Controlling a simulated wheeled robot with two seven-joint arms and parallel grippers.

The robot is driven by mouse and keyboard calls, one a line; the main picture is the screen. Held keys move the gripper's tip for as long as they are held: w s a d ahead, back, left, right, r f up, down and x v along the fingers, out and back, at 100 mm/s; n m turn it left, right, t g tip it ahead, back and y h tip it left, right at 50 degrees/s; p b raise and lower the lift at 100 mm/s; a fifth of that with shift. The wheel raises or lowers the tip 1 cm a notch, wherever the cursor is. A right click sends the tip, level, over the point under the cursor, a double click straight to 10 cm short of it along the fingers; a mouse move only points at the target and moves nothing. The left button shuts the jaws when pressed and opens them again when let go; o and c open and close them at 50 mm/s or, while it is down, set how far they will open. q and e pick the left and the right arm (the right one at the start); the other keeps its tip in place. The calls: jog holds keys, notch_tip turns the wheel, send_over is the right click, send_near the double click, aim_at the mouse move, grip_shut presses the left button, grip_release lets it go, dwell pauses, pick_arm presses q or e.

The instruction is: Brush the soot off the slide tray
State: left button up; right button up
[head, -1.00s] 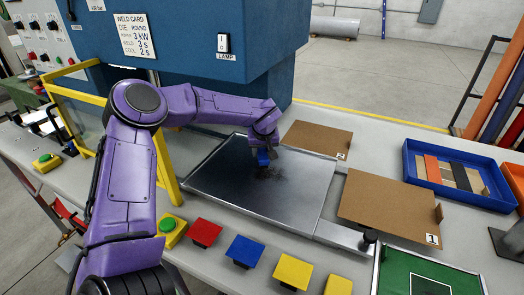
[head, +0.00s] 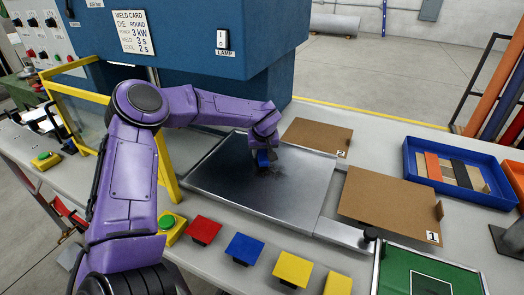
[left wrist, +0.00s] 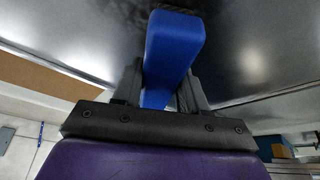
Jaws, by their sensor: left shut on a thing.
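The slide tray (head: 290,198) is a flat grey metal plate in the middle of the bench in the head view. A dark soot smudge (head: 277,179) lies on it around the brush, and dark marks (left wrist: 245,68) also show in the left wrist view. My left gripper (head: 264,150) reaches over the tray's far part, pointing down. It is shut on the blue handle of a brush (head: 262,158), which also fills the middle of the left wrist view (left wrist: 172,50). The brush's lower end is at the tray surface; its bristles are too small to make out. My right gripper is not in view.
The blue welder housing (head: 270,85) rises behind the tray, with a yellow frame (head: 168,150) to its left. Coloured pads (head: 245,248) line the front.

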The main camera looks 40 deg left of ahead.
pick_arm(q)
jog(key=shift+f, duration=0.25)
